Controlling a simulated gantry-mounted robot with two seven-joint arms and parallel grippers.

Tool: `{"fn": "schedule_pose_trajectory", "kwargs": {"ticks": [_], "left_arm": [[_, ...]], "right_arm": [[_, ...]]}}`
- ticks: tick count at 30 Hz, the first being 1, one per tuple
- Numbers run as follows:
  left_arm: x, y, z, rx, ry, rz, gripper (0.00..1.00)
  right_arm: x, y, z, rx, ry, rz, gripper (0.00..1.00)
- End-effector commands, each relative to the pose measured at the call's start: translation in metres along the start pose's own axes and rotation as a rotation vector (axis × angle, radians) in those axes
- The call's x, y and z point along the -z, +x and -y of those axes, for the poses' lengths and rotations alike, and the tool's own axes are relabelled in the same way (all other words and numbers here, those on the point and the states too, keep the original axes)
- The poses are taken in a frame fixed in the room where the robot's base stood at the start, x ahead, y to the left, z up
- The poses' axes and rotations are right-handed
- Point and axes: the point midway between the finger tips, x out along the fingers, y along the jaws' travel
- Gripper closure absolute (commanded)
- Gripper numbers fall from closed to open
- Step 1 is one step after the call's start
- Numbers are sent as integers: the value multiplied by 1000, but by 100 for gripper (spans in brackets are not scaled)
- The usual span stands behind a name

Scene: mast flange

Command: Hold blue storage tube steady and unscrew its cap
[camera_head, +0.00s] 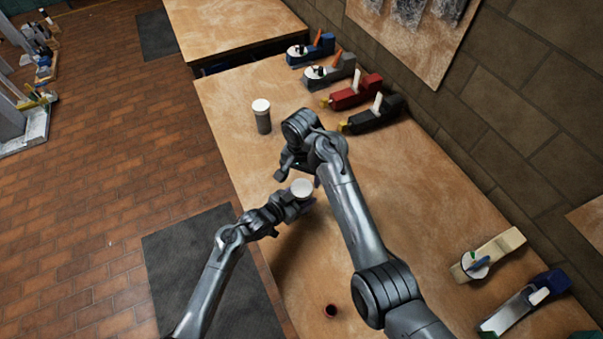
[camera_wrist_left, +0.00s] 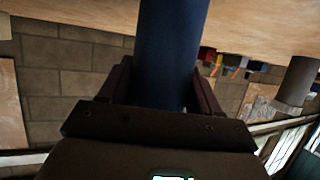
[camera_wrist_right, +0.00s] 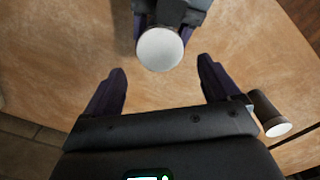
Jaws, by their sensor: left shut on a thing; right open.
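The blue storage tube (camera_wrist_left: 172,50) stands between the two fingers of my left gripper (camera_wrist_left: 163,88), which is shut on it. Its round white cap (camera_head: 302,188) faces up in the head view, with the left gripper (camera_head: 290,206) around the tube just below. The cap also shows in the right wrist view (camera_wrist_right: 160,48), beyond the fingertips. My right gripper (camera_wrist_right: 160,80) is open and empty, with the cap in line with its finger gap but not between the fingers. In the head view the right gripper (camera_head: 292,172) is close to the cap and partly hidden by its own arm.
A grey tube with a white cap (camera_head: 263,118) stands on the wooden table (camera_head: 225,95). More tools (camera_head: 488,255) lie at the lower right. A small dark, red-rimmed round object (camera_head: 331,310) is near the front.

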Motion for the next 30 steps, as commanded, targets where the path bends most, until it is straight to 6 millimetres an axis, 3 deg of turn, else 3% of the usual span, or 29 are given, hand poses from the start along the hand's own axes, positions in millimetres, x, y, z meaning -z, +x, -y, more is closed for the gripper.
{"fn": "schedule_pose_trajectory", "kwargs": {"ticks": [4,8,24,30], "left_arm": [[-1,0,0,1,-1,2,100],[-1,0,0,1,0,2,100],[-1,0,1,1,0,2,100],[-1,0,1,1,0,2,100]], "right_arm": [[-1,-13,0,2,212,1,11],[-2,-14,0,1,312,5,11],[-2,48,0,0,329,6,11],[-2,59,0,3,327,6,11]]}}
